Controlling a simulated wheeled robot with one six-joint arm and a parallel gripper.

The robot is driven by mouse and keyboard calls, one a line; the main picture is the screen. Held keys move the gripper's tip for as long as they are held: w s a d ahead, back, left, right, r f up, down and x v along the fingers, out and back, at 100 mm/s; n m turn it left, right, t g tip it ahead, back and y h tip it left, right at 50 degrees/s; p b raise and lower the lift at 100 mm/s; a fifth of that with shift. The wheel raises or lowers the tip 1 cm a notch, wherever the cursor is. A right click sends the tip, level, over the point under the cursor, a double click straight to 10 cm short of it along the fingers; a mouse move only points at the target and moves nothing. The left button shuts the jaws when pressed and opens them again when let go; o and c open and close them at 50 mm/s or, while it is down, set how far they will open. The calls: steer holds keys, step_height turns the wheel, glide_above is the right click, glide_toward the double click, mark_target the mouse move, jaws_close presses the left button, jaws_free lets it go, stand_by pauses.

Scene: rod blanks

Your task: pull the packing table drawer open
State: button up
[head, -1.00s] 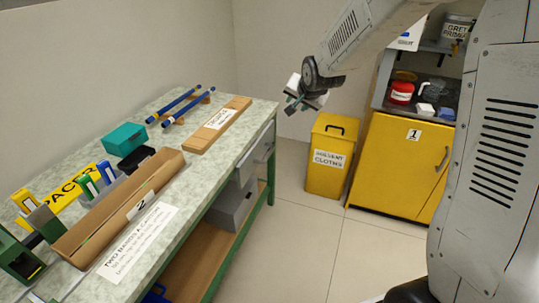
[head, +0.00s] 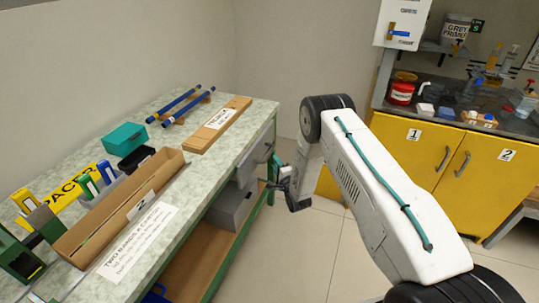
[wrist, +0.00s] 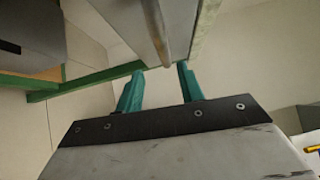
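The packing table (head: 225,112) has a pale speckled top and a green frame. Its grey drawer (head: 258,152) sits under the right end of the top and looks closed in the head view. My gripper (head: 272,172) is beside the drawer front, with its teal fingers toward it. In the wrist view my gripper (wrist: 159,84) has its two fingers apart with nothing between their tips. The drawer's bar handle (wrist: 158,32) lies just ahead, roughly in line with the gap. Contact with the handle cannot be told. My arm hides part of the space right of the drawer.
A grey bin (head: 231,207) stands on the lower shelf (head: 195,250) beneath the drawer. A long cardboard box (head: 120,215), a plank (head: 218,125) and blue rods (head: 180,103) lie on the tabletop. Yellow cabinets (head: 415,150) stand at right. Floor beside the table is open.

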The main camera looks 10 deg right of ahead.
mark_target(270, 152)
steer(key=shift+m+t, duration=0.5)
steer(key=shift+m, duration=0.1)
steer(key=w, duration=0.4)
steer(key=w+a+r, duration=0.1)
steer(key=w, duration=0.2)
steer(key=shift+a, duration=0.1)
steer(key=shift+s, duration=0.1)
jaws_close()
